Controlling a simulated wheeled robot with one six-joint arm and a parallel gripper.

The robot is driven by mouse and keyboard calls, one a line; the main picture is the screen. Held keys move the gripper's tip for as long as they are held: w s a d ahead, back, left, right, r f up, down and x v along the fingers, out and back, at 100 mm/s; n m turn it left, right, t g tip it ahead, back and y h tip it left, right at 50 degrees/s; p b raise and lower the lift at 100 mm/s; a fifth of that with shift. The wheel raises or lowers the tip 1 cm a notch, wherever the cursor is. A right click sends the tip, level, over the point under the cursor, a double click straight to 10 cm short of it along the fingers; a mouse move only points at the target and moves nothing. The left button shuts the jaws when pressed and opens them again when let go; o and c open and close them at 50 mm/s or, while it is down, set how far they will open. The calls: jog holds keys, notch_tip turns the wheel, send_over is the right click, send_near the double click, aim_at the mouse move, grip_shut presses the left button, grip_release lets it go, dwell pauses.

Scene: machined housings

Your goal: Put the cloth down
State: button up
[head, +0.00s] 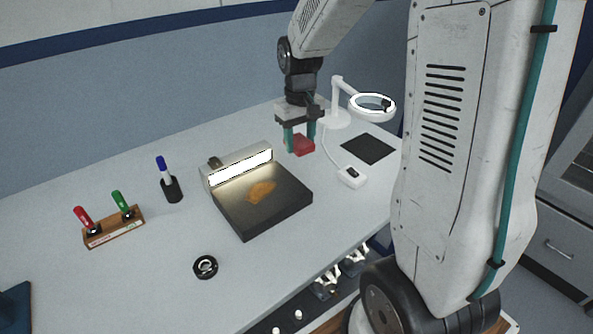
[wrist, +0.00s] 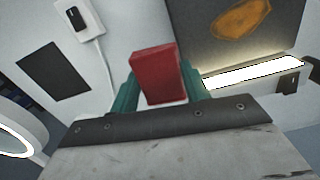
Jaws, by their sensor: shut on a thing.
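A red cloth (head: 302,145), folded into a block, is between the teal fingers of my gripper (head: 300,137). My gripper is shut on it and holds it above the white bench, behind and right of the dark inspection plate. In the wrist view the red cloth (wrist: 156,76) stands out between the two teal fingertips (wrist: 158,90). The black mat (head: 368,148) lies flat and bare on the bench, right of the gripper; it also shows in the wrist view (wrist: 53,78).
A dark plate (head: 270,212) with a lit bar carries an orange-brown part (head: 261,191). A white ring lamp (head: 372,103) stands behind the mat. A small white corded device (head: 352,177) lies nearby.

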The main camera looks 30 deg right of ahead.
aim_at(305, 170)
jog(key=shift+n, duration=0.6)
jog(key=w+d+f, duration=0.1)
jog(key=f, duration=0.2)
jog(key=d+f, duration=0.1)
jog(key=f, duration=0.2)
jog(key=w+d+f, duration=0.1)
jog(key=f, duration=0.3)
jog(key=shift+w+d, duration=0.3)
jog(key=shift+f, duration=0.15)
jog(key=o, duration=1)
jog(key=shift+s+d+f, duration=0.1)
jog(key=shift+s+a+f, duration=0.1)
jog(key=shift+a, duration=0.15)
